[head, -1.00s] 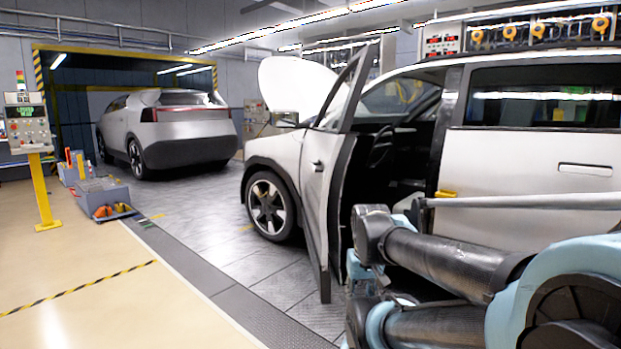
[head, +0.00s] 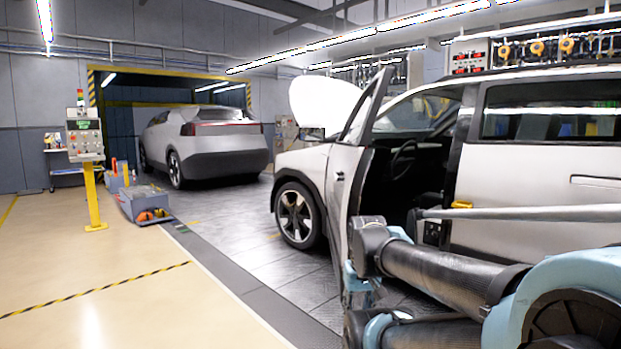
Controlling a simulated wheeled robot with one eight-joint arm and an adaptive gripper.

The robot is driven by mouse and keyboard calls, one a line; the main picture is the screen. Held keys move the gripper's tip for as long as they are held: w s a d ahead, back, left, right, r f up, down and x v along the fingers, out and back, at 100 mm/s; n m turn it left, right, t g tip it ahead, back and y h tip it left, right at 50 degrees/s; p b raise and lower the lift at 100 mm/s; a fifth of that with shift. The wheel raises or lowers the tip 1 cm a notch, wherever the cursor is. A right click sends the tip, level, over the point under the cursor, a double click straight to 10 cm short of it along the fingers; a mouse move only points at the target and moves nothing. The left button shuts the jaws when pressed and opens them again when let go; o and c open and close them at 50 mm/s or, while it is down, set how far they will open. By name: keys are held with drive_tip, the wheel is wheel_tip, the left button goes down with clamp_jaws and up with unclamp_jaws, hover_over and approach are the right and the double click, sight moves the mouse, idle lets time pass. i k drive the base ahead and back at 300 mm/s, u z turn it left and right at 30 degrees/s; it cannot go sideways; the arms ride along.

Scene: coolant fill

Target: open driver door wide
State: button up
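The silver car's driver door (head: 343,185) stands open, swung out from the body, seen nearly edge-on. Its window frame rises above it, and a dark handle shows on its outer face. The door opening behind it shows the dark cabin and steering wheel (head: 403,155). My arm (head: 440,272) reaches in from the lower right, with its elbow close to the door's inner edge. A light blue arm part (head: 358,285) overlaps the door's lower edge; contact cannot be told. I cannot make out my gripper's fingers.
The silver car (head: 540,170) fills the right side, its hood raised. A second grey car (head: 205,143) stands in the far bay. A yellow-post control panel (head: 92,190) and a grey floor box (head: 148,203) stand at the left. The floor at front left is clear.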

sight(363, 165)
drive_tip(key=u, duration=0.2)
drive_tip(key=i, duration=1.5)
drive_tip(key=u, duration=1.15)
drive_tip(key=k, duration=1.35)
drive_tip(key=z, duration=1.15)
